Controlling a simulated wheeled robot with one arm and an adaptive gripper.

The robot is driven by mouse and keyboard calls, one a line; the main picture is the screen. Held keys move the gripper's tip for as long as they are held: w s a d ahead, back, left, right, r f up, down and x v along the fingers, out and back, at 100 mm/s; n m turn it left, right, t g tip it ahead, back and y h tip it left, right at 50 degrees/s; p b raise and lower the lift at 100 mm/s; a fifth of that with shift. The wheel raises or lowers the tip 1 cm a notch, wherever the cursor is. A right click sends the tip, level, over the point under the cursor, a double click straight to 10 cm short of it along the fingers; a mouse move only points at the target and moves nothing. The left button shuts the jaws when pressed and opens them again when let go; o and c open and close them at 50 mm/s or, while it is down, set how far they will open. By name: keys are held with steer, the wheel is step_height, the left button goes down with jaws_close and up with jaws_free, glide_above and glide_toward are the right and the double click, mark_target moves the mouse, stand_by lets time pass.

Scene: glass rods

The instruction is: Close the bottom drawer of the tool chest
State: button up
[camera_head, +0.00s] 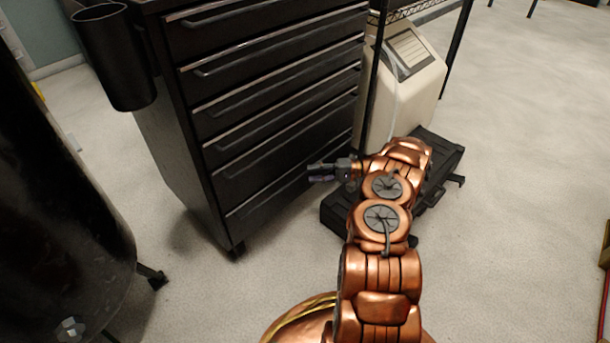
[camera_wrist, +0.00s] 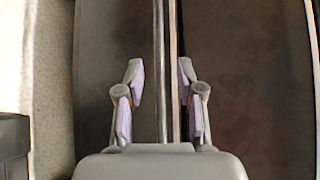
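The black tool chest (camera_head: 255,95) stands upright at the upper middle of the head view, with several drawers with long metal pulls. Its bottom drawer (camera_head: 270,203) is the lowest front near the floor. It looks nearly flush with the others; I cannot tell whether it stands slightly out. My gripper (camera_head: 314,172) is in front of the lower drawers, near the chest's right side. In the wrist view my gripper (camera_wrist: 160,95) is open, lilac pads apart, facing dark drawer fronts with a pale metal edge (camera_wrist: 172,40) running between the fingers. Contact cannot be told.
A black case (camera_head: 440,150) lies on the floor right of the chest, partly behind my arm. A beige machine (camera_head: 405,85) stands beside the chest under a rack. A black bin (camera_head: 112,55) hangs at the chest's left. Pale floor (camera_head: 520,200) is clear at right.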

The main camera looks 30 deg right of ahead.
steer(key=v, duration=0.7)
steer(key=shift+s+d, duration=0.15)
steer(key=shift+d, duration=0.05)
